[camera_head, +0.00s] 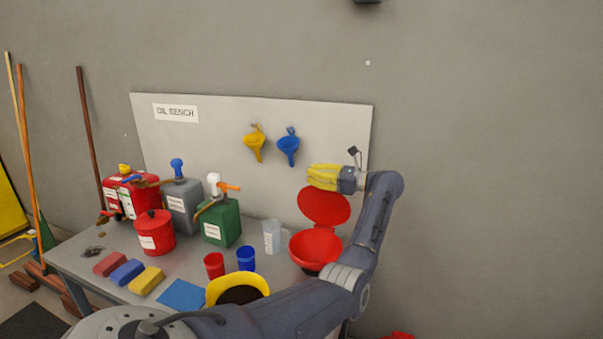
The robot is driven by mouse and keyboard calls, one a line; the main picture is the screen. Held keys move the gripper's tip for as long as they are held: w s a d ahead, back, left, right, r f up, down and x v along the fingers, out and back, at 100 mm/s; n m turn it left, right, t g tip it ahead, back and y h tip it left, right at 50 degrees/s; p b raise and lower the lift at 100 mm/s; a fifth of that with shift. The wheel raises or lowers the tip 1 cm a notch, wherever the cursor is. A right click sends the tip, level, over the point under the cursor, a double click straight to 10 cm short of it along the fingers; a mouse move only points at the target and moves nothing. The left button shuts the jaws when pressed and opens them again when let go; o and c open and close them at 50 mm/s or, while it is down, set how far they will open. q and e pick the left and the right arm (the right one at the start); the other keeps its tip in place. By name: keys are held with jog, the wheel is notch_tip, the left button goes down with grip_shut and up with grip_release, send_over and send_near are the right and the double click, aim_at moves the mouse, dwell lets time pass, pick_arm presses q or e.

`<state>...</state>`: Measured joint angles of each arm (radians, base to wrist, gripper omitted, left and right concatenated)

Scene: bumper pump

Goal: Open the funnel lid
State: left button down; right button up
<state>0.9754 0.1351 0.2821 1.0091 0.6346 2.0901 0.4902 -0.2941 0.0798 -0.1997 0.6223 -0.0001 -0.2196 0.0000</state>
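The red funnel (316,252) stands at the right end of the bench. Its round red lid (324,208) is raised and stands steeply up behind the bowl, so the funnel's inside shows. My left gripper (312,177), with yellow fingers, is at the lid's upper edge and points left. I cannot tell whether it touches the lid, or whether its fingers are open or shut. My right gripper is not in view.
The grey bench (75,262) holds a clear jug (271,238), red cup (214,266), blue cup (246,259), yellow-rimmed bowl (238,280) and several pump cans. A pegboard (215,135) with two hanging funnels stands behind. The wall right of my arm is bare.

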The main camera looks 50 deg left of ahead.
pick_arm(q)
jog(key=c, duration=1.5)
grip_release()
jog(key=v, duration=1.2)
